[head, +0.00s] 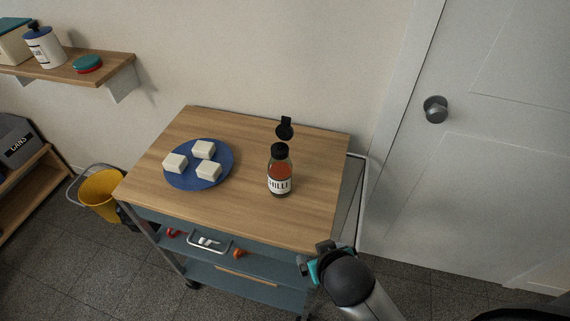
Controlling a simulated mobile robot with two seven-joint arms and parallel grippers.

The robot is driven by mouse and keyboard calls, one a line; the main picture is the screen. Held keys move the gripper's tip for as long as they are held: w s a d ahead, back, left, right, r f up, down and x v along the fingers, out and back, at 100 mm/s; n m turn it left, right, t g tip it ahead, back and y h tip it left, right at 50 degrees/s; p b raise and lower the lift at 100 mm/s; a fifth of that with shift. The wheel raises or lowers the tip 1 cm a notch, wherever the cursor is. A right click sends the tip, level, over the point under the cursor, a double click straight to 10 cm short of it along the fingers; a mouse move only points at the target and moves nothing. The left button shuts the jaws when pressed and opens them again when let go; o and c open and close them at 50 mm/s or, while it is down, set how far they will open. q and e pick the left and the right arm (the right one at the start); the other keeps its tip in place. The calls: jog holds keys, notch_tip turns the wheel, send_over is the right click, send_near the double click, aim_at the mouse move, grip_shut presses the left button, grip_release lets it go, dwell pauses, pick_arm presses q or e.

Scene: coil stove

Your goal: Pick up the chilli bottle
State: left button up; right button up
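The chilli bottle (280,172) stands upright on the wooden top of a cart (240,215), right of its middle. It has a black cap, reddish-orange contents and a white label whose visible letters read "HILLI". My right gripper (312,259) is at the cart's front right corner, in front of and below the bottle and clearly apart from it. My own wrist hides much of this gripper, so I cannot tell whether its fingers are open. My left gripper is not in view.
A blue plate (226,182) with three white blocks sits left of the bottle. A small black object (285,129) is just behind the bottle. The cart's front has a handle (208,242). A yellow bucket (100,190) stands left; a door (485,150) is right.

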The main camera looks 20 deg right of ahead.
aim_at(283, 177)
jog(key=w+r+t, duration=0.2)
jog(key=w, duration=0.1)
jog(key=w+r+m, duration=0.1)
jog(key=shift+w+r+t+h, duration=0.25)
jog(key=shift+w+t+h, duration=0.15)
jog(key=w+a+r+t, duration=0.3)
jog(key=w+r+t, duration=0.1)
jog(key=w+r, duration=0.2)
jog(key=shift+y, duration=0.4)
jog(key=x, duration=0.9)
jog(key=shift+a+f, duration=0.2)
jog(key=shift+r+b+x, duration=0.1)
jog(key=shift+b+x, duration=0.15)
jog(key=shift+x, duration=1.1)
jog(key=shift+r+b+x, duration=0.15)
jog(key=shift+b+x, duration=0.05)
jog(key=shift+x, duration=1.15)
jog(key=shift+w+a, duration=0.1)
jog(key=shift+r, duration=0.1)
grip_shut()
